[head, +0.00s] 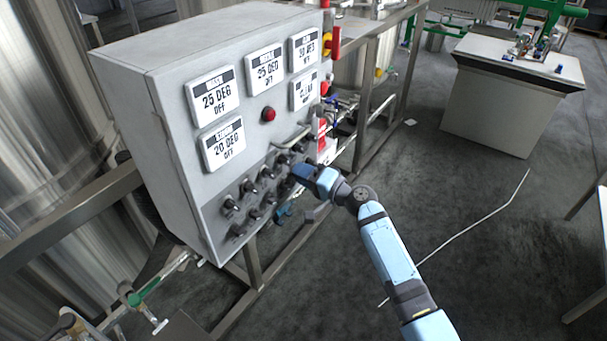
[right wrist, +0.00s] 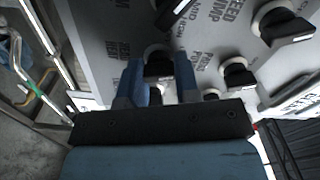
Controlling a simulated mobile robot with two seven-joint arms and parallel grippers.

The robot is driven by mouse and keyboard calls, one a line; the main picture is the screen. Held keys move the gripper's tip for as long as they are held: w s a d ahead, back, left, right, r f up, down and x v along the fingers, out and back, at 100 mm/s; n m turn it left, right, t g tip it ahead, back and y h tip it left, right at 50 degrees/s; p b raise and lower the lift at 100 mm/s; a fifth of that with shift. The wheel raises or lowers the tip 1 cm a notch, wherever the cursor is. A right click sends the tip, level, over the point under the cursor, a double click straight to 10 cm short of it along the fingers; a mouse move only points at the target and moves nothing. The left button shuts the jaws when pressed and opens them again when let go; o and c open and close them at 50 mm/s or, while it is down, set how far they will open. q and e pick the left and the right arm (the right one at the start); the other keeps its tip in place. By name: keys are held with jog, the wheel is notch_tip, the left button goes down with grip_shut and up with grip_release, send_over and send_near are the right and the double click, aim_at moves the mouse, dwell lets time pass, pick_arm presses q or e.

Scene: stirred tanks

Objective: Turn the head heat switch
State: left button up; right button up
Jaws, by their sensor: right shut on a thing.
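The grey control panel (head: 180,110) carries rows of black rotary switches at its lower part. My right gripper (head: 296,172) reaches the right end of these rows from the right side of the head view, and its fingers hide the switch there. In the right wrist view, my gripper's two blue fingers (right wrist: 157,82) stand on either side of a black knob with a pale collar, the head heat switch (right wrist: 158,66). Lettering that seems to read HEAD HEAT is printed beside it. The fingers are shut on this knob. The exact angle of its pointer is hard to tell. My left gripper is out of view.
Neighbouring switches (right wrist: 238,72) sit close to my fingers. Display plates (head: 211,97) and a red lamp (head: 268,114) are above the switches. Pipes and a metal frame (head: 365,95) stand behind the panel. A white bench (head: 490,100) is at the back right, with open floor before it.

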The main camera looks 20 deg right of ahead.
jog(key=o, duration=0.6)
jog(key=shift+o, duration=0.2)
pick_arm(q)
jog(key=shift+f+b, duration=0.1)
jog(key=shift+b, duration=0.4)
pick_arm(e)
jog(key=v, duration=1.4)
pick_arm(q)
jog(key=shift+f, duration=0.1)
